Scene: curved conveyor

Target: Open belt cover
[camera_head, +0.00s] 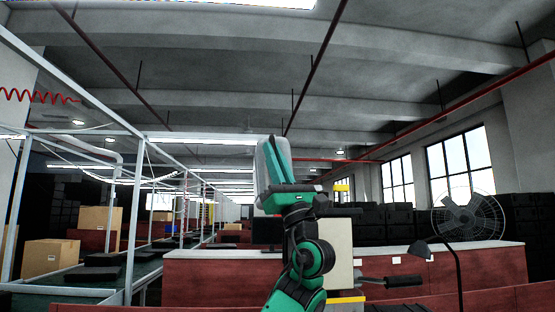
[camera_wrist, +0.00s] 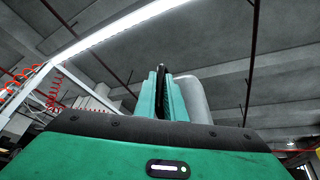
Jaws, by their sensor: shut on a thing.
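My gripper (camera_head: 279,147) is raised in front of me at the middle of the head view, fingers pointing up. In the wrist view its two green fingers (camera_wrist: 162,80) stand close together over the green housing. A pale grey rounded piece (camera_wrist: 192,100) shows right beside and behind them. It also shows as a grey strip along the fingers in the head view (camera_head: 266,178). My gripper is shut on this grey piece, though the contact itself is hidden. I cannot tell whether it is part of the belt cover. No belt cover can be clearly made out elsewhere.
A framed conveyor line (camera_head: 80,276) runs at the left, with cardboard boxes (camera_head: 50,257) and dark flat trays. A red counter with a pale top (camera_head: 210,275) stands ahead, behind my arm. A large fan (camera_head: 468,218) is at the right. The space above my gripper looks clear.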

